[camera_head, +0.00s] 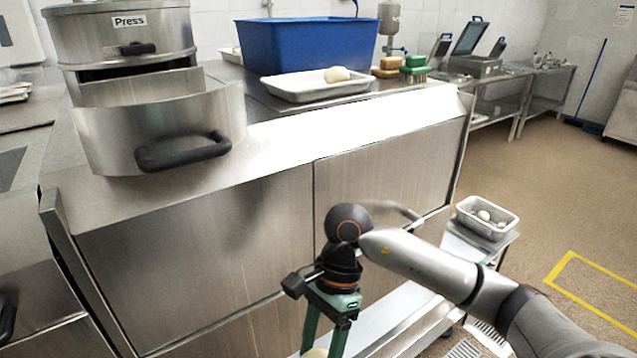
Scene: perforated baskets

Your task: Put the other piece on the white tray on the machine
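The white tray (290,92) lies on the steel top of the machine (218,190), in front of a blue bin. One pale, rounded piece (337,74) sits on the tray toward its right side. My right gripper (322,350) points down in front of the machine, low in the picture. My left gripper is not in view.
A press (125,40) with a pulled-out, handled front stands at the left of the machine top. The blue bin (305,45) is behind the tray; sponges (414,66) lie to its right. A metal container (487,217) with pale pieces stands lower right.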

